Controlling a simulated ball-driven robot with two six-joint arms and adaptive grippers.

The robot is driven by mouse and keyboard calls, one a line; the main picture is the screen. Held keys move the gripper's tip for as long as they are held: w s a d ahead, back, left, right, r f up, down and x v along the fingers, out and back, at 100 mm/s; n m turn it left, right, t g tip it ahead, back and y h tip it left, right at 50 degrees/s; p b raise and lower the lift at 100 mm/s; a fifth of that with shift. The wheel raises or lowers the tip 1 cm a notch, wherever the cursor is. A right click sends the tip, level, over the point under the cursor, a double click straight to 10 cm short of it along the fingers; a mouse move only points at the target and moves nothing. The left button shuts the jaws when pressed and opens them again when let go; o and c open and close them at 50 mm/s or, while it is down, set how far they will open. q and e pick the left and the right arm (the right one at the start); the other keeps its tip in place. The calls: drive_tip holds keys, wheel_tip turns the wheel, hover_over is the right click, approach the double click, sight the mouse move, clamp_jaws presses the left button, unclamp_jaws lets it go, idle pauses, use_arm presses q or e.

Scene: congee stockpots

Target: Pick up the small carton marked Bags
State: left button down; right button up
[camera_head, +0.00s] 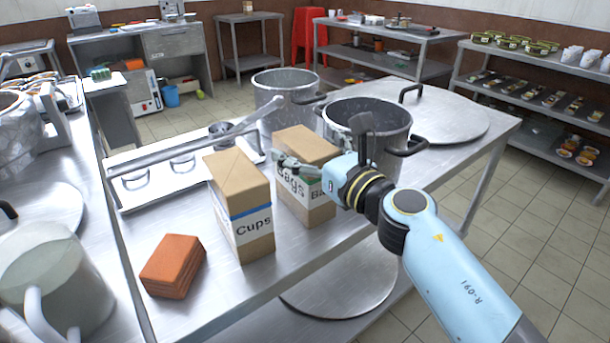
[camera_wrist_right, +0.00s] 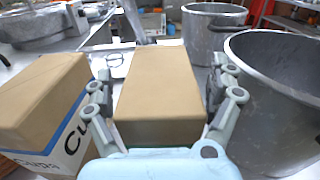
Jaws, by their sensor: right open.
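The small carton marked Bags (camera_head: 307,207) stands upright on the metal table, brown with a white and green label. My right gripper (camera_head: 298,165) is at its upper part, hiding some of the label. In the right wrist view the carton (camera_wrist_right: 158,85) lies between the two open fingers of the right gripper (camera_wrist_right: 160,105), with a gap visible on the right side. I cannot tell whether the left finger touches it. My left gripper is not in view.
A taller carton marked Cups (camera_head: 240,205) stands close on the left. A steel stockpot (camera_head: 365,125) stands close behind on the right, another pot (camera_head: 284,90) farther back. Orange-brown blocks (camera_head: 172,265) lie at the front left. A round lid (camera_head: 450,115) lies at the back right.

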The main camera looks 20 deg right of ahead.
drive_tip(key=c, duration=1.5)
drive_tip(key=shift+c, duration=1.1)
drive_tip(key=shift+r, duration=0.1)
